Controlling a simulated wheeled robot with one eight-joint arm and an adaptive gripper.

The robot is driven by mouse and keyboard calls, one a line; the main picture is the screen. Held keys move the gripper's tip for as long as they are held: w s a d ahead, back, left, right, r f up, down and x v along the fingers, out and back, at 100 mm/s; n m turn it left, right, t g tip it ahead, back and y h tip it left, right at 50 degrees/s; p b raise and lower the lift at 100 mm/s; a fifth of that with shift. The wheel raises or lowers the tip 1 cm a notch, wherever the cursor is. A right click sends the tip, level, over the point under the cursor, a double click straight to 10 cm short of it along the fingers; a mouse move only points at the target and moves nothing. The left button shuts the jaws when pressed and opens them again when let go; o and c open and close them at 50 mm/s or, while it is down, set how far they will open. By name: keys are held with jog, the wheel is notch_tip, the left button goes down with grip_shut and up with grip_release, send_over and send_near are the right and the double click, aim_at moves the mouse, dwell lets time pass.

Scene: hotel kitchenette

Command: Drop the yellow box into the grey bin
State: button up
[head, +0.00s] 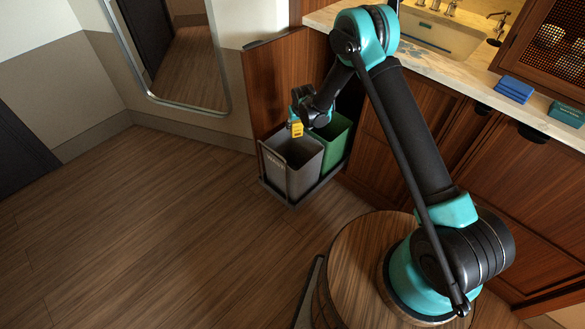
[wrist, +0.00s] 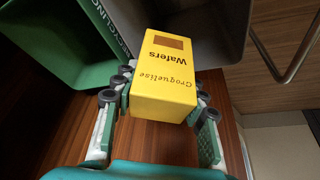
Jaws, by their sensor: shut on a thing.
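The yellow box (wrist: 166,82), with "Wafers" printed on it, is held between the fingers of my gripper (wrist: 162,100) in the wrist view. In the head view my gripper (head: 297,122) holds the small yellow box (head: 297,130) over the rear part of the grey bin's opening. The grey bin (head: 280,178) stands in a pulled-out frame at the open cabinet. Its inside is only partly visible in the head view. A part of the grey bin (wrist: 207,28) shows behind the box in the wrist view.
A green bin (head: 334,143) stands right behind the grey one, and it also shows in the wrist view (wrist: 75,45). A wooden cabinet panel (head: 278,80) stands behind the bins. Blue folded cloths (head: 515,88) lie on the counter by the sink (head: 440,35). The floor at left is clear.

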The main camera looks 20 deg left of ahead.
aim_at(298, 126)
jog(key=shift+f, duration=2.75)
jog(key=o, duration=1.3)
jog(key=shift+c, duration=0.2)
jog(key=v, duration=1.2)
